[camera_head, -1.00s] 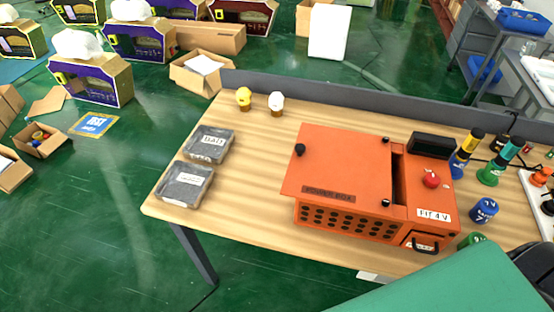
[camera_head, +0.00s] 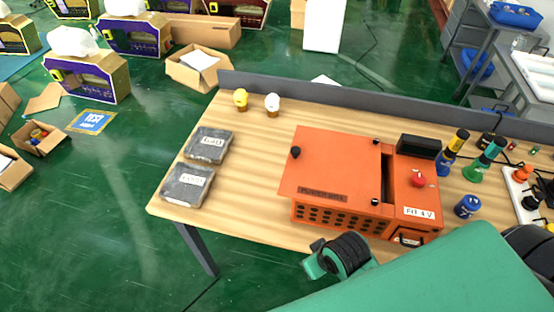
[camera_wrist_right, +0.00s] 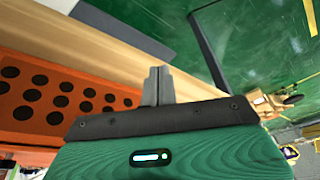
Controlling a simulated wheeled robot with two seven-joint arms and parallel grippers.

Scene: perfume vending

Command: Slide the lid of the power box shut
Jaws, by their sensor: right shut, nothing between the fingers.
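The orange power box (camera_head: 365,216) stands on the wooden table, its front side full of round holes. Its flat orange lid (camera_head: 335,168) has a black knob near the left end and juts past the box on the left. A dark open slot (camera_head: 387,180) shows between the lid's right edge and the box's right part. My right gripper (camera_wrist_right: 158,72) is shut and empty in the right wrist view, beside the box's perforated side (camera_wrist_right: 50,100). Contact with the box cannot be told. In the head view my right arm reaches in front of the box. My left gripper is out of view.
Two dark, labelled trays (camera_head: 208,145) (camera_head: 187,184) lie at the table's left. A yellow-topped figure (camera_head: 240,98) and a white-topped one (camera_head: 272,103) stand at the back. Screwdrivers, a blue cylinder (camera_head: 467,206) and a power strip (camera_head: 518,193) crowd the right. Table (camera_head: 255,160) left of the box is clear.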

